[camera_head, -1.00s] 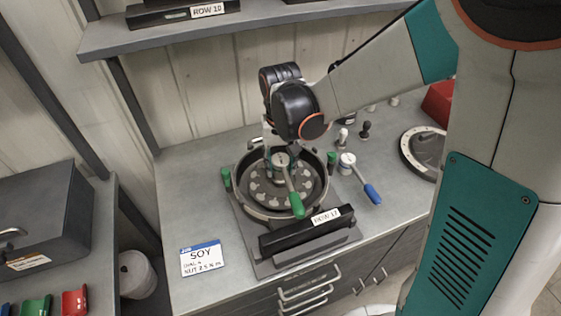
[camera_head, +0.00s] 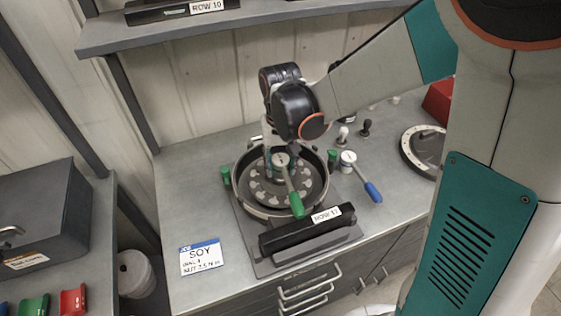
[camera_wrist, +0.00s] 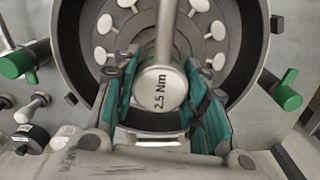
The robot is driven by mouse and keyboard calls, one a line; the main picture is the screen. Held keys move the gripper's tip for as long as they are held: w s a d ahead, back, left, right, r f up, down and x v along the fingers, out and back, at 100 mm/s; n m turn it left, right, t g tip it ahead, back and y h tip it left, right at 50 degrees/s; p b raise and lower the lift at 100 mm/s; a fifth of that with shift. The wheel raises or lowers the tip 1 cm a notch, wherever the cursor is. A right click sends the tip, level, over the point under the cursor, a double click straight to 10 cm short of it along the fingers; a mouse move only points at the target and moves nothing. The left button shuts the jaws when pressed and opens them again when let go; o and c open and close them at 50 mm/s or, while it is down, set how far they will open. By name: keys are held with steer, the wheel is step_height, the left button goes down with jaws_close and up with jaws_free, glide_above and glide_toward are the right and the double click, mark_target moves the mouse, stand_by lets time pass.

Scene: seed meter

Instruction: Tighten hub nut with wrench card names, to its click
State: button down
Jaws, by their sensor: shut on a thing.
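The green-handled wrench (camera_head: 294,198) stands with its round head over the middle of the seed meter's disc, its handle pointing toward the front edge. In the wrist view its head (camera_wrist: 161,89) reads "2.5 Nm". My gripper (camera_wrist: 165,108) is shut on that head, with a teal finger on each side. The hub nut is hidden beneath the head. The blue-handled wrench (camera_head: 371,192) lies on the bench to the right of the meter. The card (camera_head: 201,258) at front left reads "SOY" with a nut line that appears to say 2.5 N m.
The round meter housing (camera_head: 238,196) has green knobs (camera_head: 226,178) at its sides and a "ROW 17" bar (camera_head: 290,238) in front. Small knobs (camera_head: 365,128) and a dial ring (camera_head: 407,152) stand at the right.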

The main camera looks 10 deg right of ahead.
steer(key=shift+f+b, duration=0.25)
steer(key=shift+b, duration=0.05)
stand_by(0.5)
steer(key=c, duration=0.9)
jaws_free()
steer(key=o, duration=0.5)
steer(key=shift+r, duration=0.1)
steer(key=shift+r+p, duration=2.1)
steer(key=shift+r, duration=0.85)
